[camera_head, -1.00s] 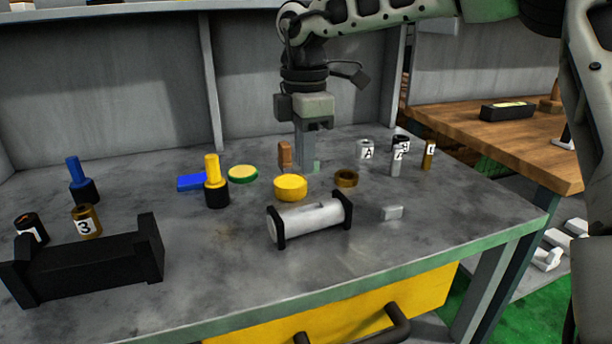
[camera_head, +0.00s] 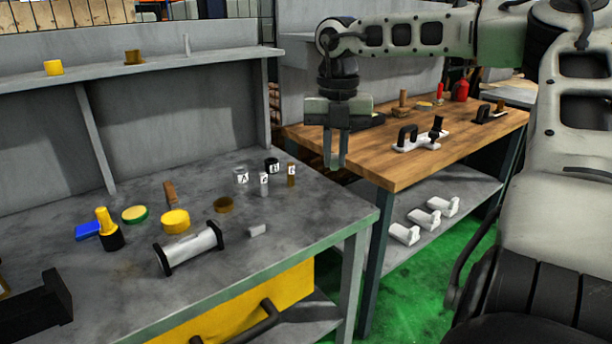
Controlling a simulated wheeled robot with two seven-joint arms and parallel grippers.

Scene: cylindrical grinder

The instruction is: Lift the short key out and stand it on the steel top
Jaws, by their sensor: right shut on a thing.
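My right gripper (camera_head: 335,163) points down in front of the gap between the grey steel bench and the wooden bench. Its long grey fingers are close together, shut on a small pale piece that barely shows between them. I cannot tell for sure that this is the short key. The steel top (camera_head: 290,215) is below and to the left of the gripper. A small light grey block (camera_head: 257,230) lies on it near the front edge.
On the steel top stand labelled cylinders (camera_head: 241,176), a brass ring (camera_head: 223,205), a yellow disc (camera_head: 175,221), a brown block (camera_head: 170,193) and a silver roller (camera_head: 189,248). The wooden bench (camera_head: 385,170) at right holds black-handled tools. The steel top's right front corner is clear.

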